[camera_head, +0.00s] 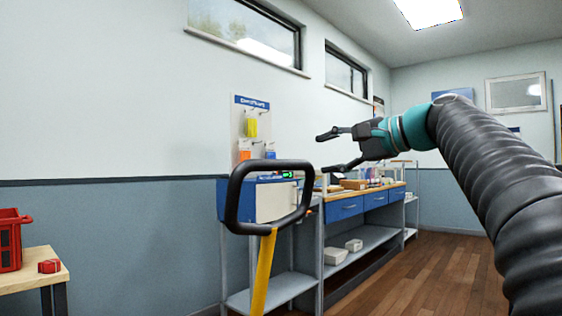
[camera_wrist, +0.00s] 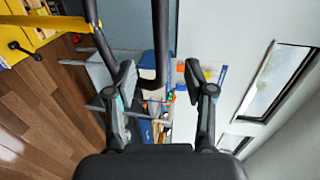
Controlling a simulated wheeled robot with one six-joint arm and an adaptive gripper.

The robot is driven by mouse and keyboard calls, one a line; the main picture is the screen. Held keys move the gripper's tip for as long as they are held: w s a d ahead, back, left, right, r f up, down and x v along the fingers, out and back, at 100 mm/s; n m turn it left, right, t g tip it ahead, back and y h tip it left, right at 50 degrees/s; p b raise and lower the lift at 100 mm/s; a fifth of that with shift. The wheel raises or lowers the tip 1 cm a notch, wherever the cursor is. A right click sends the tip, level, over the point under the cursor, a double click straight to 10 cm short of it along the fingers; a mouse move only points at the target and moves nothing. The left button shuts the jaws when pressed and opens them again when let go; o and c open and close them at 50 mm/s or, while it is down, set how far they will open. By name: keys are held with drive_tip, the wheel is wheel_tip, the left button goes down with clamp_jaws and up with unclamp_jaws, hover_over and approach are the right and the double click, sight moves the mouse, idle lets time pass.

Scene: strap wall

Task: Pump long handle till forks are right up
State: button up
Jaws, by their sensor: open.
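The long handle is a yellow shaft (camera_head: 264,275) topped by a black loop grip (camera_head: 232,205), standing at the centre of the head view. My gripper (camera_head: 324,151) is open and empty, above and to the right of the loop in that view. In the wrist view, black bars that look like the loop (camera_wrist: 162,40) run down from the top edge; one lies between the open fingers (camera_wrist: 159,75) in the picture, the other beside the left finger. No contact shows. A yellow body with a small black lever (camera_wrist: 30,48) is at upper left. I cannot make out the forks.
A workbench with blue drawers (camera_head: 346,208) and a lower shelf runs along the wall behind the handle. A red basket (camera_head: 10,240) and a small red item (camera_head: 49,266) are on a wooden table at left. Open wooden floor (camera_head: 440,268) lies at right.

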sight(284, 164)
drive_tip(key=x, duration=1.3)
drive_tip(key=shift+w+a+p, duration=0.15)
drive_tip(key=shift+a+p, duration=0.2)
drive_tip(key=shift+p, duration=0.05)
clamp_jaws()
